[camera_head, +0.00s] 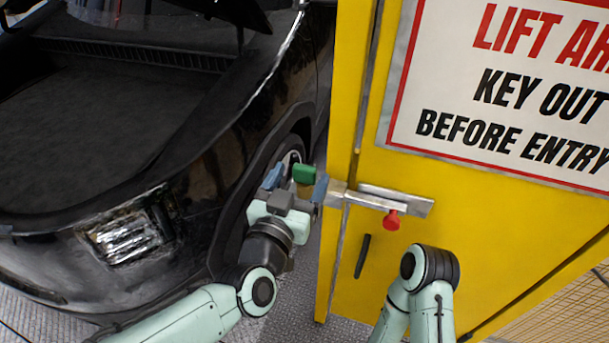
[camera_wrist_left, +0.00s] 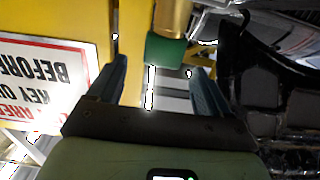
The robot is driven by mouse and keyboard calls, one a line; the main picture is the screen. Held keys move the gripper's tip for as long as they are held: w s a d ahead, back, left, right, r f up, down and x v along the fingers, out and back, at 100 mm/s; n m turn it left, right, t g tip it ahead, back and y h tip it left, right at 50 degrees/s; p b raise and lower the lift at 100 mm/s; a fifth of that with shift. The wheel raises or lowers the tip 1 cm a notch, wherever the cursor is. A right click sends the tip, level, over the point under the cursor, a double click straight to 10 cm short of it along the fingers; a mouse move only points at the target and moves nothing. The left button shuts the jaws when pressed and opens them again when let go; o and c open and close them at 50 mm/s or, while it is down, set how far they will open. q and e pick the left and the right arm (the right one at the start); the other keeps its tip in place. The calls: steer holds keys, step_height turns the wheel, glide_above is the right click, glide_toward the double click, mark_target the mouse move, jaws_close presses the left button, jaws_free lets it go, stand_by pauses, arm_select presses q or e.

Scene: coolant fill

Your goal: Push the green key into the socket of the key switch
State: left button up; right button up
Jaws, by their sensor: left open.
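The green key (camera_head: 304,174) stands out beside the left edge of the yellow cabinet. A brass-coloured cylinder (camera_head: 305,190) adjoins it. In the left wrist view the green key (camera_wrist_left: 165,50) shows as a dark green block against the brass cylinder (camera_wrist_left: 173,18). My left gripper (camera_head: 297,180) is open, one blue finger to each side of the key in the picture. In the wrist view the key lies at the far end of the gap between the fingertips (camera_wrist_left: 158,66), and neither finger visibly touches it. I cannot make out the socket. My right gripper is out of the picture.
The yellow cabinet (camera_head: 465,240) carries a warning sign (camera_head: 530,100), a silver latch bar (camera_head: 415,205) with a red knob (camera_head: 391,220), and a black handle (camera_head: 362,256). A black car (camera_head: 225,150) with its hood up stands close on the left. A narrow floor gap separates them.

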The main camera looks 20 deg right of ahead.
mark_target(303, 170)
arm_select(q)
steer(key=x, duration=0.4)
steer(key=shift+a, duration=0.1)
steer(key=c, duration=1.2)
